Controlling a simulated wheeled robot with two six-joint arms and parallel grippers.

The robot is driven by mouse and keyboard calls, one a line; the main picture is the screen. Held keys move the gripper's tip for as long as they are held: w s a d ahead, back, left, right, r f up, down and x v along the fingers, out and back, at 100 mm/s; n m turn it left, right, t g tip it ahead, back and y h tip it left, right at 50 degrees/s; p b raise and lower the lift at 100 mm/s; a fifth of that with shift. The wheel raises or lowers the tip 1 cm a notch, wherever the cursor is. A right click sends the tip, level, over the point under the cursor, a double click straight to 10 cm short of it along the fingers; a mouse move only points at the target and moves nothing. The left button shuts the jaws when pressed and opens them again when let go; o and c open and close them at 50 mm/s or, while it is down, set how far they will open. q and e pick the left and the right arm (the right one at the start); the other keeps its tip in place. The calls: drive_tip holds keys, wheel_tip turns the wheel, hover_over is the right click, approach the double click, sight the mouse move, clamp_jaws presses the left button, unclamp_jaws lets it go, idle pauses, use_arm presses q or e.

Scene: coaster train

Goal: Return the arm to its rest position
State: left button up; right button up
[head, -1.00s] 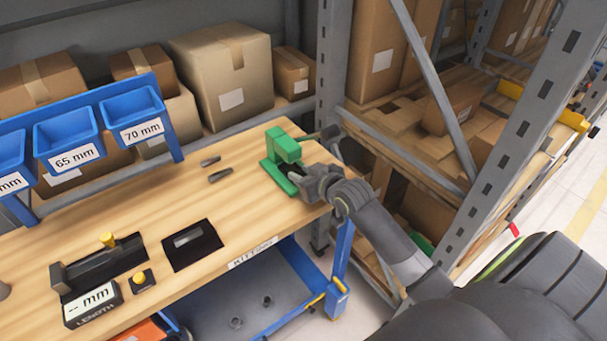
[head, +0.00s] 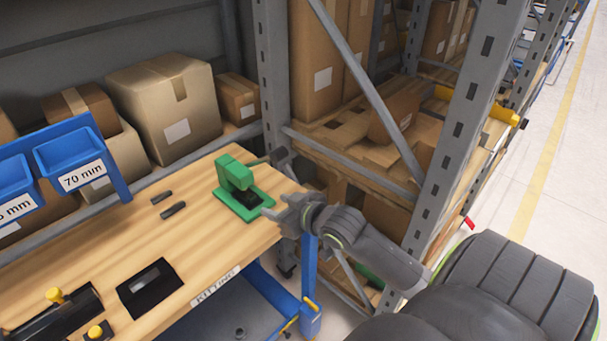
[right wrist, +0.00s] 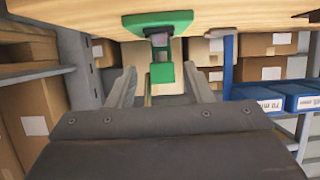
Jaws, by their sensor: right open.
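My right gripper (head: 278,213) is open and empty in the head view, just right of the green press (head: 236,176) at the table's right end. In the right wrist view the two fingers (right wrist: 163,88) stand apart, with the green press (right wrist: 160,72) seen between and beyond them. The press looks upside down there. No object shows between the fingers. My right arm reaches in from the lower right. My left gripper is not in view.
The wooden table (head: 130,235) holds two small dark pieces (head: 172,209), a black plate (head: 150,287) and a black fixture with yellow knobs. Blue bins (head: 70,163) stand at left. A grey rack post (head: 450,150) rises behind my right arm; clear floor (head: 540,180) lies right.

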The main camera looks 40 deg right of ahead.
drive_tip(key=v, duration=0.8)
drive_tip(key=shift+s, duration=0.25)
